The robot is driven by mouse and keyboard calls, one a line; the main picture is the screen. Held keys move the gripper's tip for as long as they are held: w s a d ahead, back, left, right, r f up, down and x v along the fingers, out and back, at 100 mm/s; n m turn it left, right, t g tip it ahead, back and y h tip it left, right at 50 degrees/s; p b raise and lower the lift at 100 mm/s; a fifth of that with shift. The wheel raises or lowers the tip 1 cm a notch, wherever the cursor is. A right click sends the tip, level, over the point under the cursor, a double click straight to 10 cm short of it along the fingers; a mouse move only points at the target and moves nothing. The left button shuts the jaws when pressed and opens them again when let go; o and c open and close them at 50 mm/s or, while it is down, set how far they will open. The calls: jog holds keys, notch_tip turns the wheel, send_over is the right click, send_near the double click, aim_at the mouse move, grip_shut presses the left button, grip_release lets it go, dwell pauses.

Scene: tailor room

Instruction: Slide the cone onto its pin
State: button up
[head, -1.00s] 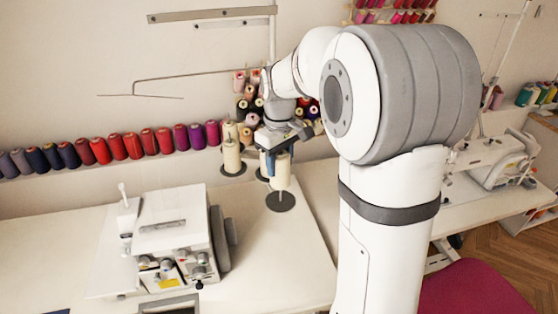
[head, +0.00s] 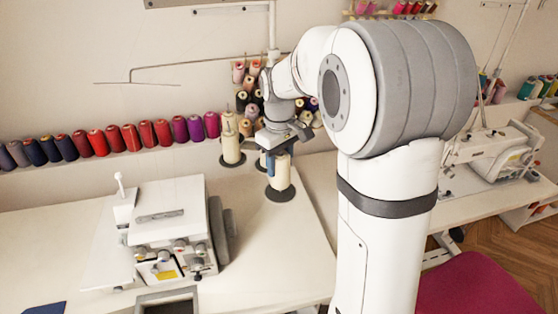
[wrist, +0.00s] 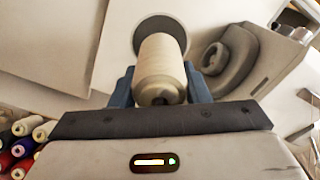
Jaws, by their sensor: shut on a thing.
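A cream thread cone (head: 279,173) stands upright between the blue fingers of my gripper (head: 270,160), which is shut on it. In the head view its lower end appears over a dark round stand disc (head: 281,196). In the wrist view the cone (wrist: 161,75) lies between the fingers (wrist: 160,88), with its far end in front of the disc (wrist: 142,33). The pin is hidden by the cone. I cannot tell whether the cone touches the disc.
Another cream cone (head: 231,147) stands on its own disc just left and behind. A white overlock machine (head: 170,225) is on the table to the left. A row of coloured spools (head: 115,139) lines the wall. The table (head: 265,240) in front is clear.

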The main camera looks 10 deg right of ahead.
jog(key=shift+f+b, duration=0.7)
jog(key=shift+f, duration=0.4)
jog(key=shift+s+f, duration=0.1)
jog(key=shift+f, duration=0.1)
